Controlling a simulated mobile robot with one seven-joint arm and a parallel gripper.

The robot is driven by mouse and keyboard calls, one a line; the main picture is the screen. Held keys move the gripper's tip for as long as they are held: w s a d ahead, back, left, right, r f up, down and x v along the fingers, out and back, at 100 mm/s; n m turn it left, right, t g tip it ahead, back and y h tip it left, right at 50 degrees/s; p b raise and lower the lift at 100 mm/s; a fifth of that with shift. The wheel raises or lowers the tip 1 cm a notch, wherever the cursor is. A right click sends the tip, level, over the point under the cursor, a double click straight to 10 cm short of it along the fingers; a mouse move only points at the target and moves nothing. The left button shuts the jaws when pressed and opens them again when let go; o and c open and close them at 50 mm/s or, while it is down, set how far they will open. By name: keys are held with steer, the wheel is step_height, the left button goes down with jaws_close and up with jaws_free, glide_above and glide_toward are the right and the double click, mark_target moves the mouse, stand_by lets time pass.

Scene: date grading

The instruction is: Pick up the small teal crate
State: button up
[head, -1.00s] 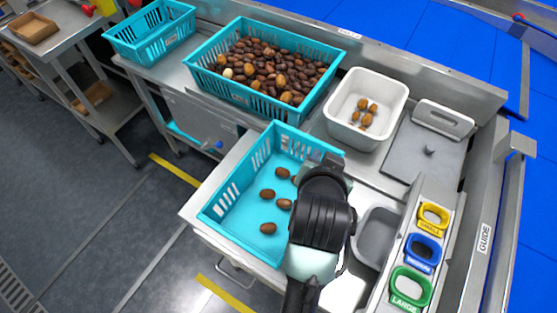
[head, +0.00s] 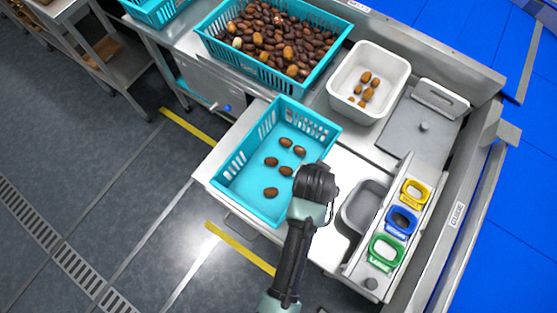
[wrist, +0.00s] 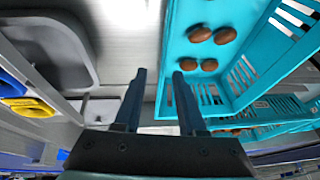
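A teal crate (head: 237,193) with slotted walls and several brown dates on its floor stands on the front bench. Judging by its few dates, it looks like the small one, though its size is hard to compare. My gripper (wrist: 160,75) is open with nothing held. In the head view my dark wrist is at the crate's right wall near the front corner and hides the fingertips. In the wrist view the crate (wrist: 178,55) is on the right, and its wall edge runs between the two fingers in the picture. I cannot tell whether they touch it.
A larger teal crate (head: 214,48) full of dates stands behind, with a white bin (head: 343,106) to its right. Another teal crate (head: 160,14) is at the upper left. A grey tray (head: 349,219) and yellow, blue (head: 400,222) and green holders lie right of my wrist.

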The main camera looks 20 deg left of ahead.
steer(key=shift+a+x, duration=0.2)
steer(key=shift+x, duration=1.35)
steer(key=shift+a+x, duration=0.15)
steer(key=shift+x, duration=1.4)
steer(key=shift+s, duration=0.15)
steer(key=shift+c, duration=0.2)
jaws_close()
